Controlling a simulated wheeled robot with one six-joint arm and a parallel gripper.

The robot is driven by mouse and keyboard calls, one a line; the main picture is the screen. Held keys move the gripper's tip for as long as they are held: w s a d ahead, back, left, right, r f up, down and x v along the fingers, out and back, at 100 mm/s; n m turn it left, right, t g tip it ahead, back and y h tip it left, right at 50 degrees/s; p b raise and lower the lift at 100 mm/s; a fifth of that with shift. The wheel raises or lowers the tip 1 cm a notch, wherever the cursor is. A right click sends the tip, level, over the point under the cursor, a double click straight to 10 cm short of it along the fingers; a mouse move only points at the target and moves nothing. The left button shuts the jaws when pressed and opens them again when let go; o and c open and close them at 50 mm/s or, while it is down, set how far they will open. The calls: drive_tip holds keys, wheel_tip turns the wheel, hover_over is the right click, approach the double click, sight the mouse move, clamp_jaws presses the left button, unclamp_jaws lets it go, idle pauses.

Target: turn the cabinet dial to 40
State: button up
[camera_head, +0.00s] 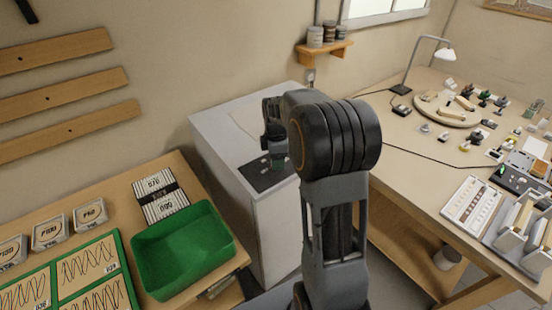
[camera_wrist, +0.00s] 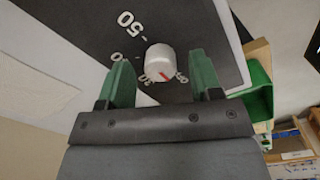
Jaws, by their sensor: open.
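The dial (camera_wrist: 160,60) is a small white round knob with a red line, on a dark panel (camera_wrist: 85,22) with white numbers. A "50" shows clearly at the upper left of the wrist view; the numbers by the knob are partly hidden or hard to read. The red line points down and slightly right in that view, toward my gripper. My gripper (camera_head: 277,162) is over the panel on top of the white cabinet (camera_head: 222,128). Its green fingers are open, one on each side of the knob in the wrist view, with gaps visible. I cannot tell how deep they reach.
A green bin (camera_head: 146,264) stands on the wooden bench at the left, near a striped box (camera_head: 160,195). A workbench (camera_head: 395,165) with a lamp (camera_head: 430,50) and many small items is at the right. A small shelf with jars (camera_head: 325,50) hangs behind the cabinet.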

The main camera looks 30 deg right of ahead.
drive_tip(key=shift+f, duration=0.55)
drive_tip(key=shift+c, duration=0.2)
drive_tip(key=c, duration=0.9)
